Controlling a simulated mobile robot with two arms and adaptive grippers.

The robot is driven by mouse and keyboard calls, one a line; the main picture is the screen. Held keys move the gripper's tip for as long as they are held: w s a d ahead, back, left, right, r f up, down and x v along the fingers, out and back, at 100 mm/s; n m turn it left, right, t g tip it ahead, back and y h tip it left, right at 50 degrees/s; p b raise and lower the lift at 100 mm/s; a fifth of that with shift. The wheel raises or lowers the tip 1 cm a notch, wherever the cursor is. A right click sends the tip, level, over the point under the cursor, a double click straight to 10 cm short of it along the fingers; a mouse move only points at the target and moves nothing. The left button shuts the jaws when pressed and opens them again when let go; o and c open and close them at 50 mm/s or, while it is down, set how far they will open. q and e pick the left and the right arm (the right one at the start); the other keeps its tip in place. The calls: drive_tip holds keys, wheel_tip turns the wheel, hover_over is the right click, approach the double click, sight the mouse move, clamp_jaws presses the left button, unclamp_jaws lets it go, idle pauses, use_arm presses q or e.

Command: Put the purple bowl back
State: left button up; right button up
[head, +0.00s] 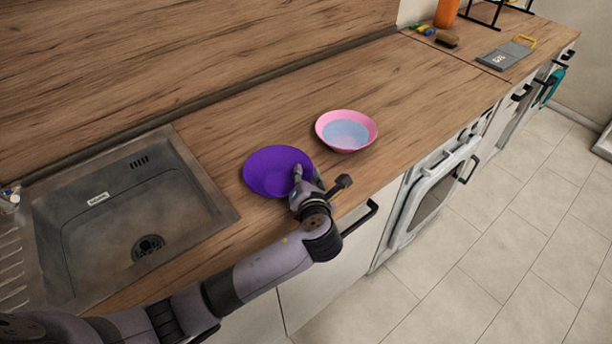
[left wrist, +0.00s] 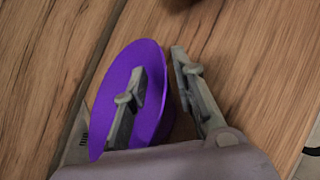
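The purple bowl (head: 262,170) sits upright on the wooden counter, to the right of the sink. My left gripper (head: 301,178) is at the bowl's right, near side. In the left wrist view the gripper (left wrist: 160,75) is open, with one finger over the inside of the purple bowl (left wrist: 150,62) and the other outside it. The rim lies between the fingers, and a gap shows between the rim and the outer finger. My right gripper is not in view.
A pink bowl (head: 371,130) with a light blue inside stands to the right of the purple one. A metal sink (head: 205,190) is at the left. A grey board (head: 505,55), a brush (head: 447,40) and an orange container (head: 446,13) are farther right. Counter between them is clear.

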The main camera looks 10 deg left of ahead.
use_arm(q)
drive_tip(key=v, duration=1.2)
drive_tip(key=shift+w+d, duration=0.1)
